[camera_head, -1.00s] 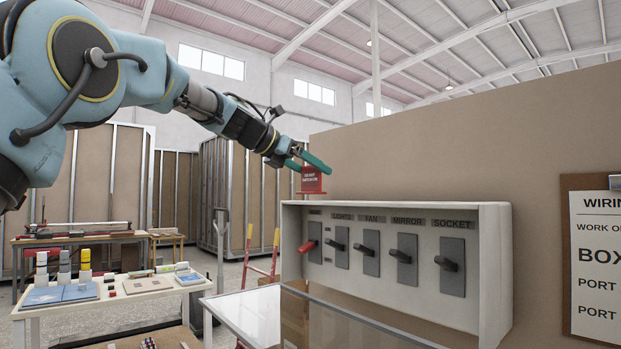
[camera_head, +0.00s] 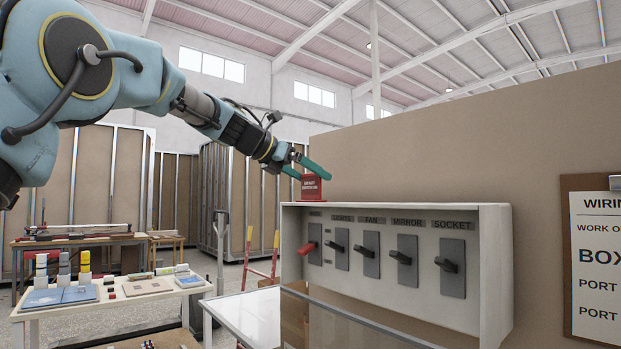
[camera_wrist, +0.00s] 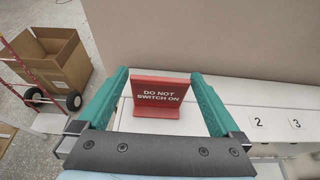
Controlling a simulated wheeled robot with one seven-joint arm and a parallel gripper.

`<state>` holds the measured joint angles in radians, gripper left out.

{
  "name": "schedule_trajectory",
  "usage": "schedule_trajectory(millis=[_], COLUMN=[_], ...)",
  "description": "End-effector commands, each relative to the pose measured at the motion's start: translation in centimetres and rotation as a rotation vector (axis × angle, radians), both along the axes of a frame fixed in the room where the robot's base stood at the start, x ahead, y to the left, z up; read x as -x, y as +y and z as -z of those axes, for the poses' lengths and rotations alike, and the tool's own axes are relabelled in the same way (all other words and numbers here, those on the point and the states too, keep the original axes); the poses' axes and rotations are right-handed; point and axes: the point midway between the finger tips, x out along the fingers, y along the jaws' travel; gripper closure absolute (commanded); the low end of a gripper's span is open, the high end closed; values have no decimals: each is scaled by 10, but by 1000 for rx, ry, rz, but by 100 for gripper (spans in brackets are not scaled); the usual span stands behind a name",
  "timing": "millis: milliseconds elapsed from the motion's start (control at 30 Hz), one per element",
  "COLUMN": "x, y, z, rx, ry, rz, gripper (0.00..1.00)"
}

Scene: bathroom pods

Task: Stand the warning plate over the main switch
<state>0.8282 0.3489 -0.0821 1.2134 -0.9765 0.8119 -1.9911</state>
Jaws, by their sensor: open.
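The red warning plate (camera_head: 311,188) reads "DO NOT SWITCH ON" and stands upright on the top of the grey switch box (camera_head: 400,208), at its left end. The main switch (camera_head: 307,247), with a red lever, is on the box's front below the plate. In the wrist view, the plate (camera_wrist: 158,93) stands between the two green fingers of my gripper (camera_wrist: 159,74), with its foot on the pale box top. The gripper is open, with a gap on each side of the plate. In the head view, my gripper (camera_head: 307,172) is at the plate's upper part.
Several black-levered switches, labelled up to SOCKET (camera_head: 453,264), run along the box front. A brown wall panel (camera_head: 450,150) rises behind the box. A clipboard (camera_head: 596,260) hangs at right. A cardboard box (camera_wrist: 58,55) and red hand truck (camera_wrist: 28,75) stand on the floor at left.

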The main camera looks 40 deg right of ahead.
Motion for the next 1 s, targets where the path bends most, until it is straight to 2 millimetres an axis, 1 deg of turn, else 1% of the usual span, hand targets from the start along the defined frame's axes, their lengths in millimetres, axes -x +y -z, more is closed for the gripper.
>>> schedule_trajectory(millis=[300,500,667,833,933,1000], x=[-5,-6,-6,-6,-7,-11], y=[60,91,102,105,105,108], z=[-22,-36,-41,-43,-43,-37], rx=[2,1,0,0,-1,-11], ry=[-3,-2,0,0,0,-16], rz=[-4,-2,-1,0,-1,-6], gripper=[0,0,0,0,0,0])
